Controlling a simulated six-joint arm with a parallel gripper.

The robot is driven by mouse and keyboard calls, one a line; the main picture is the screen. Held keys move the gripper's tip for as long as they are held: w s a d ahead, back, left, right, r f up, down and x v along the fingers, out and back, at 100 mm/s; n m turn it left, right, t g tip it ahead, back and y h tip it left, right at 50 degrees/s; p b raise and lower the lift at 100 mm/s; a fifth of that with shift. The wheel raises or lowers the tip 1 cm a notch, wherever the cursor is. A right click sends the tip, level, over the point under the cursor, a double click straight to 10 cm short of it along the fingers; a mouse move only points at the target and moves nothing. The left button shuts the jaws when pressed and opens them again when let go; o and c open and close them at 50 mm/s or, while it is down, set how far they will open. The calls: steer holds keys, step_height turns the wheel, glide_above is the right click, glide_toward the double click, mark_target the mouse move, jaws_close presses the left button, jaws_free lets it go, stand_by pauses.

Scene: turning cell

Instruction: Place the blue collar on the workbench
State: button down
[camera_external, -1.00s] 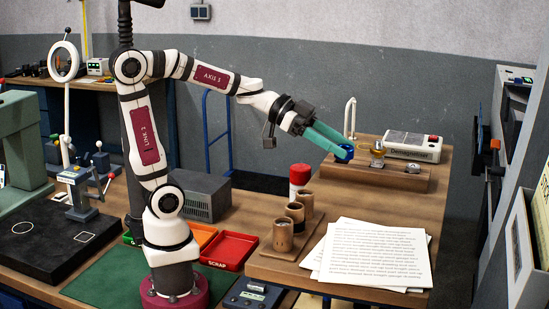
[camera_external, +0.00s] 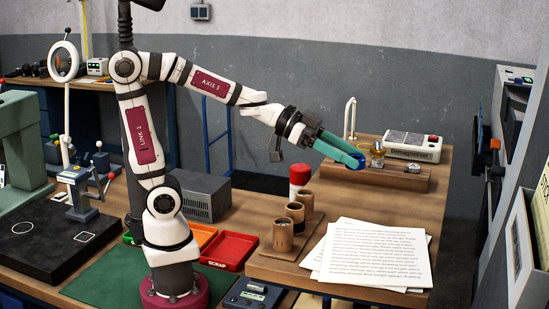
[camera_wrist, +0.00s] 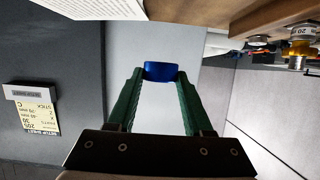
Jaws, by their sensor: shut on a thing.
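The blue collar (camera_wrist: 160,71) sits between the fingertips of my gripper (camera_wrist: 158,78) in the wrist view. My gripper is shut on it. In the external view my gripper (camera_external: 352,158) reaches to the right with green fingers, and the blue collar (camera_external: 359,162) shows at their tips. It is held in the air in front of the wooden rack. The workbench (camera_external: 235,205) is the brown wooden top below and around my arm.
A wooden rack (camera_external: 405,180) with brass and metal parts stands behind the collar. Papers (camera_external: 375,255), wooden cups (camera_external: 283,236), a red-topped cylinder (camera_external: 299,177) and a red scrap tray (camera_external: 229,250) occupy the bench. A demagnetizer box (camera_external: 412,145) stands at the back.

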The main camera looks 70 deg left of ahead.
glide_above(356, 193)
step_height(356, 193, down, 7)
steer(key=shift+f, duration=0.1)
step_height(356, 193, down, 3)
steer(key=shift+f, duration=0.4)
steer(key=shift+c, duration=1.5)
jaws_free()
steer(key=shift+f, duration=0.1)
